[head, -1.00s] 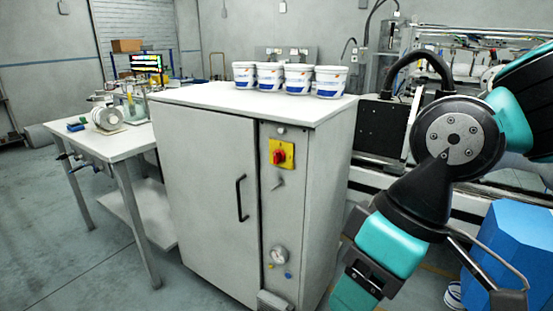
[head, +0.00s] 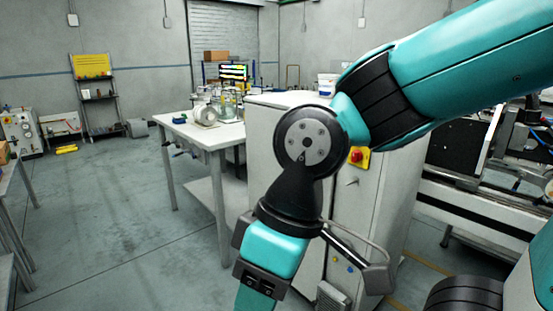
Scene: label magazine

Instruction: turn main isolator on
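The main isolator (head: 357,156) is a red rotary knob on a yellow plate. It sits high on the narrow right-hand strip of the pale grey cabinet (head: 375,215). In the head view it shows just right of my arm's round black joint, and its top is partly covered by my arm. The knob is too small here to read its position. My arm crosses in front of the cabinet and bends down past the bottom edge of the picture. My gripper's fingertips are out of view, so its opening and distance from the knob do not show.
A small grey lever (head: 351,182) is below the isolator. A white table (head: 205,133) with equipment stands left of the cabinet. A white tub (head: 327,84) shows on the cabinet top. Machinery stands close on the right. The floor at left is open.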

